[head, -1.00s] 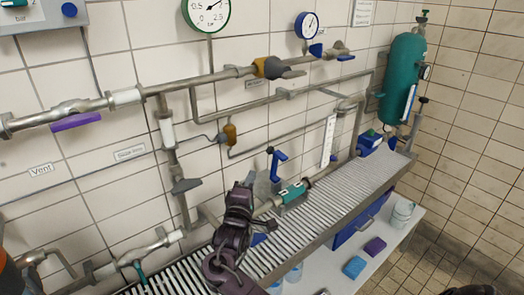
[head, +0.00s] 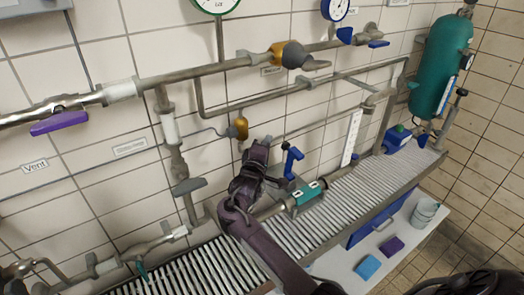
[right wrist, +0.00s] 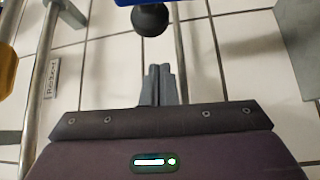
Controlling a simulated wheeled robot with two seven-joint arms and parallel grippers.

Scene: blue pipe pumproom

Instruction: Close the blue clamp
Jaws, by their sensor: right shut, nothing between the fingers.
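A blue upright lever piece (head: 291,162), which looks like the blue clamp, stands just behind the teal-banded pipe over the ribbed conveyor. Its exact open or closed position is too small to tell. My right gripper (head: 264,170) is beside it on the left, apart from it as far as I can see; its fingertips are partly hidden in the head view. In the right wrist view my right gripper (right wrist: 158,84) has its grey fingers together and empty, pointing at the tiled wall. A black ball knob (right wrist: 150,19) hangs beyond the fingertips, under a blue edge. My left gripper is not clearly seen.
The teal pipe piece (head: 308,192) lies close to my right gripper. Above run a pipe with a yellow-and-grey valve (head: 289,55) and a purple handle (head: 58,122). A small brass part (head: 241,128) is near my wrist. The ribbed conveyor (head: 345,195) extends right.

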